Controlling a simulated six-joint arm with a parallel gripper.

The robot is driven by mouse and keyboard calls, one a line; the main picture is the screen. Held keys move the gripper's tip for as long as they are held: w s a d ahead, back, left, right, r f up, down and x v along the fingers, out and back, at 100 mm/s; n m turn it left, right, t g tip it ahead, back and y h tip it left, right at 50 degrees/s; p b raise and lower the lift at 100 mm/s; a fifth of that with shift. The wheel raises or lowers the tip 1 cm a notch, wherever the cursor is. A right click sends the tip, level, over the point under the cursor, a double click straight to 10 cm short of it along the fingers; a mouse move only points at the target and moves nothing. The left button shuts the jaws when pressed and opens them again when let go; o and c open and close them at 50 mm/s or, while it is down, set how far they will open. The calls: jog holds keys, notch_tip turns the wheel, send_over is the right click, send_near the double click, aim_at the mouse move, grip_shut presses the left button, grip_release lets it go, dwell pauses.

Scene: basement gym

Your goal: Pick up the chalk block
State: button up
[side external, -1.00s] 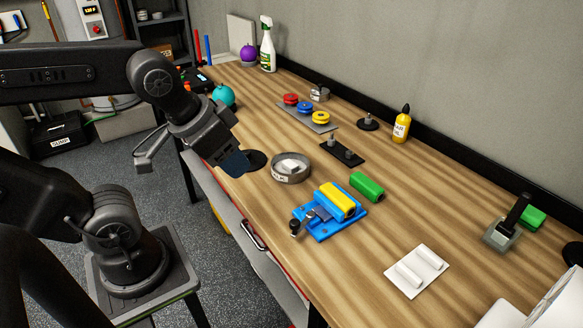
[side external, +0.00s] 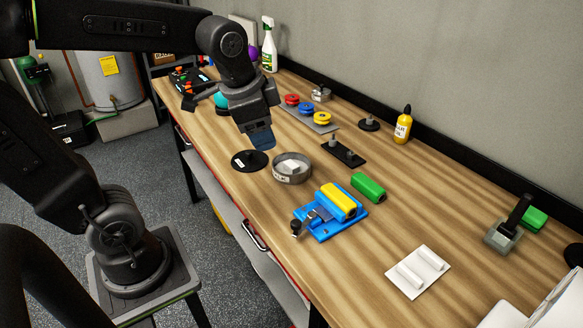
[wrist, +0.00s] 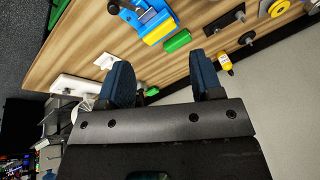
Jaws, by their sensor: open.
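The chalk block (side external: 291,165) is a small white block in the side external view. It lies inside a low round grey metal dish (side external: 291,179) with a label on its rim, on the wooden bench. My gripper (side external: 260,140) is above the bench, behind and to the left of the dish in the picture, apart from the block. In the wrist view my gripper (wrist: 163,82) shows two dark blue fingers spread apart with nothing between them. I cannot make out the chalk block in the wrist view.
A black disc (side external: 249,160) lies left of the dish. A black peg plate (side external: 343,154), green block (side external: 368,187) and blue vise (side external: 325,228) holding a yellow block (side external: 339,201) are nearby. A white tray (side external: 405,288) with white cylinders lies at front right.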

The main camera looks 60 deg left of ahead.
jog(key=w+a+f+m+g, duration=0.25)
jog(key=w+a+m, duration=0.3)
jog(key=w, duration=0.35)
jog(key=m+g+y, duration=0.1)
jog(key=m+g, duration=0.1)
jog(key=m, duration=0.4)
send_near(292, 164)
jog(key=f, duration=0.2)
jog(key=a+f, duration=0.1)
jog(key=shift+s+f, duration=0.25)
jog(key=shift+f, duration=0.1)
jog(key=shift+m, duration=0.25)
jog(key=shift+a+f, duration=0.15)
jog(key=shift+f, duration=1.25)
jog(key=shift+a+f, duration=0.15)
jog(key=shift+f, duration=1.25)
jog(key=shift+c, duration=0.3)
jog(key=c, duration=0.9)
